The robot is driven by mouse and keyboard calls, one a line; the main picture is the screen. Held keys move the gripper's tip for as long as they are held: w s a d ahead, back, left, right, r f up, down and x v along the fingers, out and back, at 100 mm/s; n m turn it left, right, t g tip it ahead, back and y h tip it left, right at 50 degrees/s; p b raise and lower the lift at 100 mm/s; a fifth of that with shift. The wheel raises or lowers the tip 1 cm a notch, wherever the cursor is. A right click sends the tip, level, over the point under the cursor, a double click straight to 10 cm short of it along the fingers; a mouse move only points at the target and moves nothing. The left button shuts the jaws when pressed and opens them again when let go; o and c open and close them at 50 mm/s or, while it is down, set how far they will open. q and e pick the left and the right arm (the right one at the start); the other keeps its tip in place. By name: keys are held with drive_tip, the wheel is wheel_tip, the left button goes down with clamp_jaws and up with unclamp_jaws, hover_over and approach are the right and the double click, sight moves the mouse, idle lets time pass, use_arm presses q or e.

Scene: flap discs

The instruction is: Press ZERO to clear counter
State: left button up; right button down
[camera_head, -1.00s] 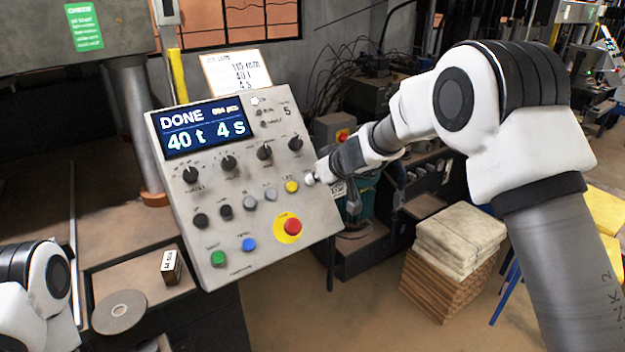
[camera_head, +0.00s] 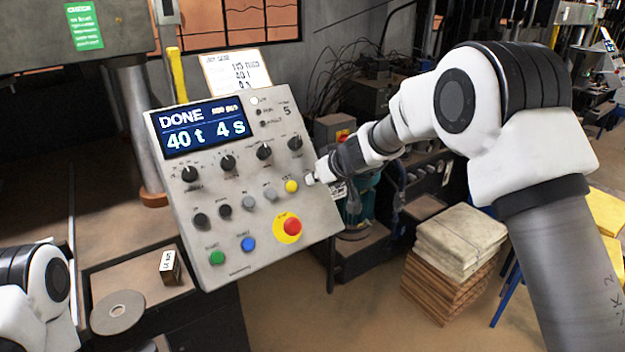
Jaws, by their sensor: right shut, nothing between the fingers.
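The tilted grey control panel (camera_head: 245,240) stands at the centre. Its blue display (camera_head: 203,127) reads DONE, 40 t, 4 s; a small piece count at its top right looks like 000 pcs, though blurred. A row of buttons runs across the panel up to a yellow button (camera_head: 291,186). My right gripper (camera_head: 312,179) is shut and empty, with its tip at the panel's right edge, just right of the yellow button. The tip covers the spot there; I cannot tell which button lies under it or whether it touches. My left gripper is out of view; only part of that arm shows.
A red stop button (camera_head: 292,227) on a yellow ring, a green button (camera_head: 217,257) and a blue button (camera_head: 249,244) sit lower on the panel. A flap disc (camera_head: 118,312) lies on the left tray.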

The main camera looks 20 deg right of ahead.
drive_tip(key=shift+s+d+r+b, duration=0.2)
drive_tip(key=shift+s+r+b, duration=0.15)
drive_tip(key=shift+s, duration=0.1)
drive_tip(key=shift+v, duration=3.4)
drive_tip(key=s+d+f+m+g+h+b, duration=0.1)
drive_tip(key=s+d+f+g, duration=0.1)
drive_tip(key=s+f, duration=0.65)
drive_tip(key=s+d+f+m+g+h+b, duration=0.1)
drive_tip(key=s+d+f+g+h, duration=0.15)
drive_tip(key=f, duration=1.05)
drive_tip(key=s+d+f+m+g+h+b, duration=0.1)
drive_tip(key=s+d+f+g, duration=0.1)
drive_tip(key=s+f, duration=0.65)
drive_tip(key=s+a+f+g+b, duration=0.1)
drive_tip(key=s+f, duration=0.7)
drive_tip(key=s, duration=0.4)
drive_tip(key=s+a+f+m+g+y+b, duration=0.1)
drive_tip(key=s+a+f+g, duration=0.1)
drive_tip(key=s+f, duration=0.7)
drive_tip(key=s, duration=0.3)
drive_tip(key=shift+f, duration=0.35)
